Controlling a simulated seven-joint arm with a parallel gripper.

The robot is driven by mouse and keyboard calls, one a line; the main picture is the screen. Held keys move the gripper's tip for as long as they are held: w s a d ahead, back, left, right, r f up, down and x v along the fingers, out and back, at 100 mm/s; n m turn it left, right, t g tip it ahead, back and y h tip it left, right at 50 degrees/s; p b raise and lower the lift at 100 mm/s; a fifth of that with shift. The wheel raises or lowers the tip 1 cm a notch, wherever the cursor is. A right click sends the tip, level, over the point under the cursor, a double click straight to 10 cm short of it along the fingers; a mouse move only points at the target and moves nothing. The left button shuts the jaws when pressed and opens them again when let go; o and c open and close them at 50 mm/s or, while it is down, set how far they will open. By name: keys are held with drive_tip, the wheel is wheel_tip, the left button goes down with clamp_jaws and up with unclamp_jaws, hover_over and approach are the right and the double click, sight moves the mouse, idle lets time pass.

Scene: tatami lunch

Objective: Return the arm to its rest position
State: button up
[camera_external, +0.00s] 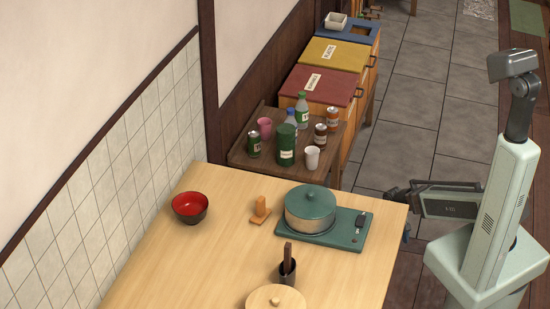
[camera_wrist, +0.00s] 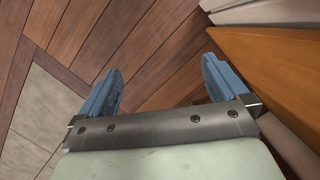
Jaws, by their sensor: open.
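My gripper (camera_wrist: 161,80) shows in the wrist view with its two blue fingers spread wide and nothing between them. It points down over a brown plank floor (camera_wrist: 165,45). In the external view my pale green arm stands at the right, beside the table's right edge. Only a small blue part of my gripper (camera_external: 406,234) shows there, by the table's edge, and the rest is hidden.
The wooden table (camera_external: 200,265) holds a red bowl (camera_external: 190,207), a green pot (camera_external: 310,208) on a teal cooker (camera_external: 344,236), and a dark utensil cup (camera_external: 287,272). A side shelf (camera_external: 240,157) holds bottles, cans and cups. Grey floor (camera_external: 415,115) lies clear behind.

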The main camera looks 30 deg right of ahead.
drive_tip(key=s+d+f+g, duration=0.2)
drive_tip(key=s+d+f, duration=0.1)
drive_tip(key=s, duration=0.7)
drive_tip(key=s+d+f+m+g, duration=0.1)
drive_tip(key=s+f, duration=0.4)
drive_tip(key=s, duration=0.6)
drive_tip(key=shift+d+m+g, duration=0.3)
drive_tip(key=shift+d+g, duration=0.2)
drive_tip(key=shift+d, duration=0.5)
drive_tip(key=shift+s, duration=0.1)
